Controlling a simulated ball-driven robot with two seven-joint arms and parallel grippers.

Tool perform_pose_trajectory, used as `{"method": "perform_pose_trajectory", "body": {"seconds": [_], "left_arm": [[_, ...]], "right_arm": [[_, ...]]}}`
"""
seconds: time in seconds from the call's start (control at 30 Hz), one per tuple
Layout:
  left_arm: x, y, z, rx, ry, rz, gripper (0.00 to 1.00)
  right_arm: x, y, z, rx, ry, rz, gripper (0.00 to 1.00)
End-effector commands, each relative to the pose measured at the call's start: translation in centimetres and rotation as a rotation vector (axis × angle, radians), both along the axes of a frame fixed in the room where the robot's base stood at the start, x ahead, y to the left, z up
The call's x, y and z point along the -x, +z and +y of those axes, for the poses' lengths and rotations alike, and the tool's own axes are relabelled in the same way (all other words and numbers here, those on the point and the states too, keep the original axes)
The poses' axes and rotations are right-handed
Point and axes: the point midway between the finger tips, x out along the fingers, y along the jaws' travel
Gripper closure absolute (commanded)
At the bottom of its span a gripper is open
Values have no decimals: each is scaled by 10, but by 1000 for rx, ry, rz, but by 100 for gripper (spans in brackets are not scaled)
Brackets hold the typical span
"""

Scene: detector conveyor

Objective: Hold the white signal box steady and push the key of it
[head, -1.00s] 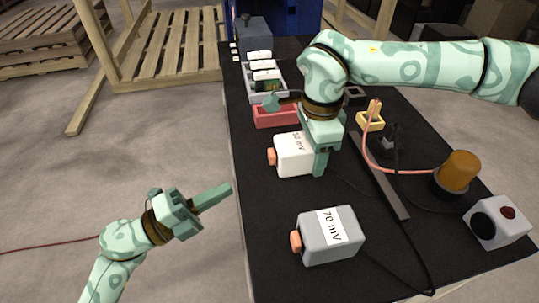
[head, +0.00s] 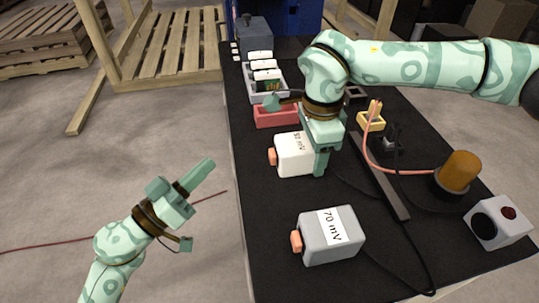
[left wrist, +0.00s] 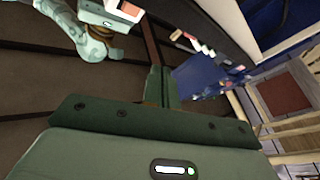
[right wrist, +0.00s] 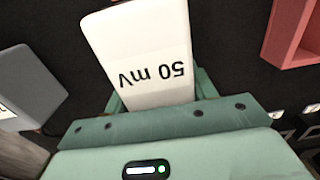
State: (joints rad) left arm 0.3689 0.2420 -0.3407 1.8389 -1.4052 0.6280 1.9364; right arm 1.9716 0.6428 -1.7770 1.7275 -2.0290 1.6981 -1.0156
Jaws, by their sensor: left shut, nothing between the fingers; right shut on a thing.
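The white signal box (head: 292,158), marked 50 mV, sits on the black table top with its orange key (head: 273,157) on its left side. My right gripper (head: 321,152) is shut on the box from above, and the right wrist view shows the white box (right wrist: 140,50) between the fingers. The key is hidden in that view. My left gripper (head: 207,167) is shut and empty, off the table's left edge, with a gap between it and the key. In the left wrist view an orange key (left wrist: 130,8) shows at the top edge.
A grey box (head: 335,238) marked 70 mV, with its own orange key, stands nearer on the table. A red tray (head: 276,117) lies behind the white box. An orange lamp (head: 458,172) and a white box with a red button (head: 497,222) stand at right. Cables cross the table.

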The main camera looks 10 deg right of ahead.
Motion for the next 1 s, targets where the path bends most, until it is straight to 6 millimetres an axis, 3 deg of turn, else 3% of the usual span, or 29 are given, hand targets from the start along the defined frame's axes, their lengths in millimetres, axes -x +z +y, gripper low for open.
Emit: {"method": "perform_pose_trajectory", "body": {"seconds": [0.37, 1.0], "left_arm": [[0, 0, -6, 0, -1, -1, 100], [0, 0, -82, -1, -1, -2, 100]], "right_arm": [[0, 1, 0, -1, 0, -1, 75], [0, 1, 0, -1, 0, -1, 75]]}}
